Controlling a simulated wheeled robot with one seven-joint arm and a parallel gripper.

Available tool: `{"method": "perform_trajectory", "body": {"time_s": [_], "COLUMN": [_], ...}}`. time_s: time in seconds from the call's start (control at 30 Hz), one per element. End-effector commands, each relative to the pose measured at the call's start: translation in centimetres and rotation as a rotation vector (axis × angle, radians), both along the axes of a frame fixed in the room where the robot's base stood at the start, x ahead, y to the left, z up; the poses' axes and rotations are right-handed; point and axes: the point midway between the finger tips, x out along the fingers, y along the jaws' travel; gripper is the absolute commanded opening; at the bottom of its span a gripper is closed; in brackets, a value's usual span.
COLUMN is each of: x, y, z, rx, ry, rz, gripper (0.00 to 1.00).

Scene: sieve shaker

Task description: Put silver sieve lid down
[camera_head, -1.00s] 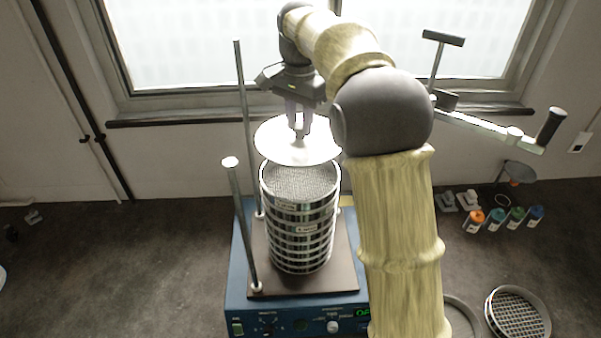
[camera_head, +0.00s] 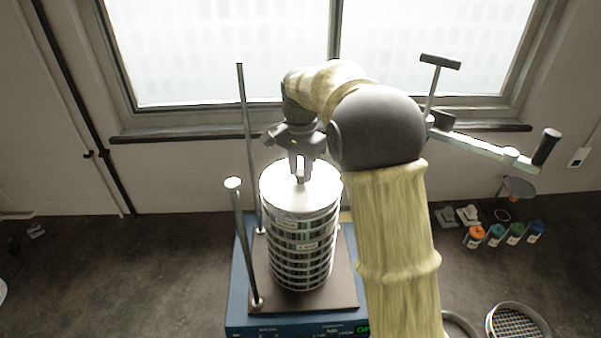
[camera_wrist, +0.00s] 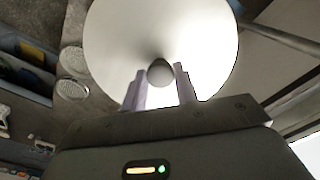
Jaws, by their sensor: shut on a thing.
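The silver sieve lid (camera_head: 277,192) is a round, shiny disc with a small knob at its middle. In the head view it lies level over the top of the sieve stack (camera_head: 302,250), and no gap shows between them. My gripper (camera_head: 300,180) points down above the lid and is shut on its knob. In the wrist view the lid (camera_wrist: 205,40) fills the upper middle, with its round knob (camera_wrist: 160,71) between the two fingers of my gripper (camera_wrist: 161,80). The lid hides the mesh of the top sieve.
The stack stands on the blue shaker (camera_head: 240,290) between metal rods (camera_head: 243,245). A crossbar with handles (camera_head: 490,145) is at the right. Several small bottles (camera_head: 495,235) stand at the right, and a loose sieve (camera_head: 517,322) lies at the lower right.

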Motion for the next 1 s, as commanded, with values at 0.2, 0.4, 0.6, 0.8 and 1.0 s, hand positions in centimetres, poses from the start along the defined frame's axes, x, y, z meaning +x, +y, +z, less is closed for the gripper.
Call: {"method": "perform_trajectory", "body": {"time_s": [0.2,0.4,0.6,0.8,1.0], "x": [0.0,0.0,0.0,0.0,0.0], "y": [0.0,0.0,0.0,0.0,-0.1], "z": [-2.1,-2.1,-2.4,-2.4,-2.0], "rx": [0.0,0.001,0.0,0.0,0.0], "ry": [0.0,-0.001,0.0,0.0,0.0], "rz": [0.0,0.0,0.001,0.0,-0.002], "gripper": [0.03,0.03,0.43,0.51,0.51]}}
